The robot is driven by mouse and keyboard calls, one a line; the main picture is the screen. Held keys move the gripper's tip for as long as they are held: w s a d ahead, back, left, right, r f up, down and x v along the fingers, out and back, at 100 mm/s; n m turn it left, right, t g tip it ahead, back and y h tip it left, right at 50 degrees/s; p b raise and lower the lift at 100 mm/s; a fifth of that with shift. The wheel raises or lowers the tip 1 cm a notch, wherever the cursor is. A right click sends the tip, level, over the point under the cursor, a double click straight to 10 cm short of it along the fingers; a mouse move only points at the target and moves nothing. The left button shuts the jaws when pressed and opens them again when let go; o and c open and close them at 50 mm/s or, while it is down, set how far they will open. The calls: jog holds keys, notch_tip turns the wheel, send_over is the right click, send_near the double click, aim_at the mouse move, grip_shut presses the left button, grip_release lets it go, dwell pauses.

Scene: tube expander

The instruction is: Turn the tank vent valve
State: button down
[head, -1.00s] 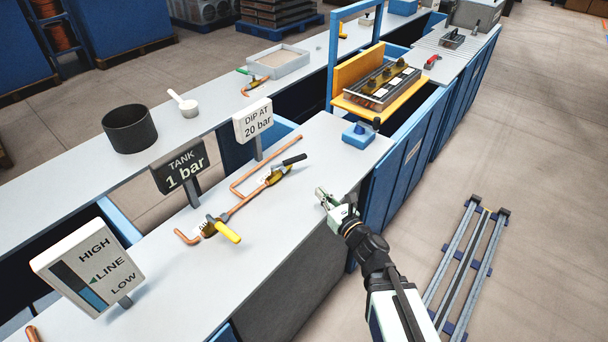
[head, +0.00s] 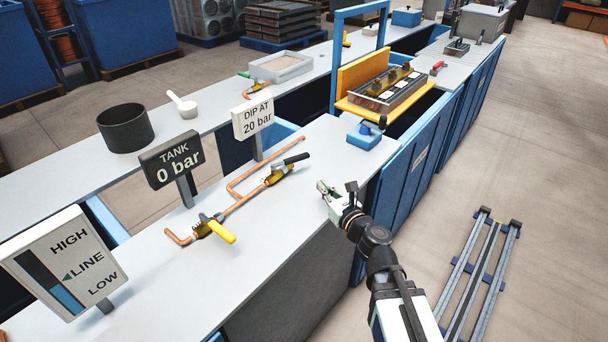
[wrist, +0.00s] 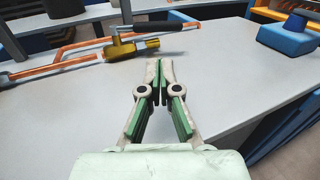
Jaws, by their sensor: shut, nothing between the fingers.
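Two valves sit on the copper pipe (head: 238,207) on the near bench. One has a yellow lever (head: 221,231) pointing across the pipe toward the bench's front edge. The other has a black lever (head: 297,158) lying roughly along the pipe; its brass body (wrist: 122,48) and black lever (wrist: 150,26) show in the wrist view. No label on either valve is readable. The tank sign (head: 172,160) reads 0 bar. My gripper (head: 321,186) is shut and empty above the bench near its front edge, right of both valves and apart from them. Its fingertips (wrist: 160,66) meet in the wrist view.
A "DIP AT 20 bar" sign (head: 254,119) stands behind the pipe, and a level gauge sign (head: 68,265) at the left. A blue block (head: 365,137) sits at the bench's right end. The bench top between my gripper and the pipe is clear.

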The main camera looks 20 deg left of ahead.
aim_at(299, 160)
jog(key=shift+w+a+f+b, duration=0.1)
jog(key=shift+f+b, duration=0.15)
jog(key=shift+b, duration=0.25)
jog(key=x, duration=0.3)
jog(key=p+x, duration=0.1)
jog(key=x, duration=0.7)
jog(key=shift+w+a+r+p, duration=0.2)
jog(key=shift+r+p, duration=0.1)
jog(key=shift+p, duration=0.1)
